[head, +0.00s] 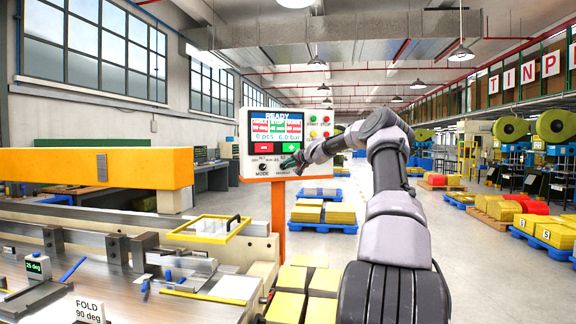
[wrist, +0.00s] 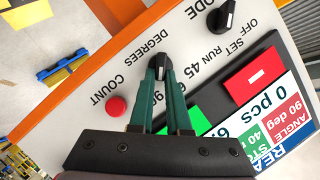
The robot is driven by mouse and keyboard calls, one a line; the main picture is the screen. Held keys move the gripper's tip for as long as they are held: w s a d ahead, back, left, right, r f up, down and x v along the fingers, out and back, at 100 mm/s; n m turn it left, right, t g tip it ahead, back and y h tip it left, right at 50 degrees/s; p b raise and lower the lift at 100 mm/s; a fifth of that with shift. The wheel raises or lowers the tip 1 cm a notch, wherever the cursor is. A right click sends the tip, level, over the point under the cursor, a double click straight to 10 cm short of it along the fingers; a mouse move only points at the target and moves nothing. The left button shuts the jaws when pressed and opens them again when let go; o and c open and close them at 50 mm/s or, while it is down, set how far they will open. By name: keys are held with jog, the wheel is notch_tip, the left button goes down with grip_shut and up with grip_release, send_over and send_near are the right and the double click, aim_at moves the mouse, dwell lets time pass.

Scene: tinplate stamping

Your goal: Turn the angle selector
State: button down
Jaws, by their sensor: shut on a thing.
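The angle selector (wrist: 160,62) is a small black knob beside the word DEGREES on the white control panel (wrist: 140,38). My gripper (wrist: 160,76) has its green fingers closed around the knob, one on each side. A 45 mark shows to the right of the knob; other marks are partly hidden by the fingers, and the exact setting cannot be read. In the head view my gripper (head: 291,163) is at the lower right of the control panel (head: 246,150) and hides the selector.
The black MODE knob (wrist: 227,16) and red COUNT button (wrist: 116,106) flank the selector. The panel screen (head: 275,130) reads READY. A FOLD 90 deg card (head: 88,312) stands at the machine's front left. Yellow stacks (head: 288,306) sit below; open floor lies right.

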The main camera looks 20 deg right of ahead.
jog(key=shift+m, duration=0.3)
jog(key=c, duration=0.9)
grip_release()
jog(key=shift+w+f, duration=0.15)
jog(key=v, duration=1)
jog(key=shift+s+d, duration=0.1)
jog(key=shift+s, duration=0.3)
